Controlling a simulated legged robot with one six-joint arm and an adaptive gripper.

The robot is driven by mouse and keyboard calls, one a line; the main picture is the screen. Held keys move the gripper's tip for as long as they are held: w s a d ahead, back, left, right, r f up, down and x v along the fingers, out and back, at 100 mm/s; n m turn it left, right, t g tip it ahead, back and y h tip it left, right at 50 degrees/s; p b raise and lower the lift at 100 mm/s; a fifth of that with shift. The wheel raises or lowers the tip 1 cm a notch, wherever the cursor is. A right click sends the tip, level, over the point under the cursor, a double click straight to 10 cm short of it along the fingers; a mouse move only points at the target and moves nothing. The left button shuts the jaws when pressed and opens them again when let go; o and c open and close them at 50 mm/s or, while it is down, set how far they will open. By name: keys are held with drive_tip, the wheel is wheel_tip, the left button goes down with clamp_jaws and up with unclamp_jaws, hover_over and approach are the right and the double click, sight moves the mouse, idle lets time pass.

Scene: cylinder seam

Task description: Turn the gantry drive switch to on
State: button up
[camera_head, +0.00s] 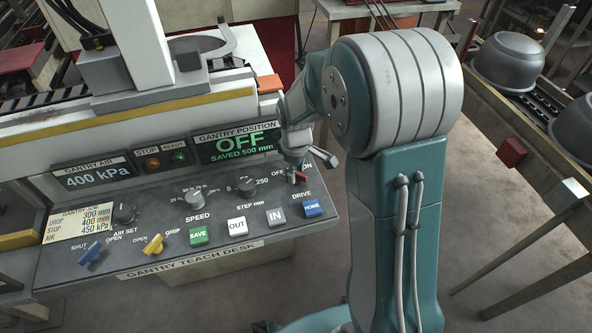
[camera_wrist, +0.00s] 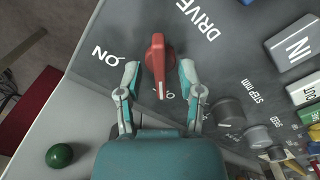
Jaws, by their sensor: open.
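The drive switch (camera_wrist: 157,62) is a red knob on the grey teach desk, with a white line at its lower end in the wrist view. In the head view the red switch (camera_head: 301,177) is partly hidden below my gripper (camera_head: 312,167). In the wrist view my gripper (camera_wrist: 159,73) is open, one finger on each side of the knob, with visible gaps. The gantry position display (camera_head: 237,143) reads OFF.
The blue HOME button (camera_head: 312,208) and grey IN button (camera_head: 276,216) sit in front of the switch. The step knob (camera_head: 246,186) is to its left. A green ball-shaped thing (camera_wrist: 59,155) shows lower left in the wrist view. Open floor lies right of the desk.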

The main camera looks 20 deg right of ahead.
clamp_jaws()
drive_tip(key=shift+m, duration=0.3)
drive_tip(key=m, duration=0.3)
drive_tip(key=shift+m, duration=0.3)
drive_tip(key=m, duration=0.4)
drive_tip(key=shift+m, duration=0.3)
drive_tip(key=m, duration=0.4)
drive_tip(key=shift+m, duration=0.3)
drive_tip(key=shift+s+m, duration=0.1)
drive_tip(key=shift+m, duration=2.1)
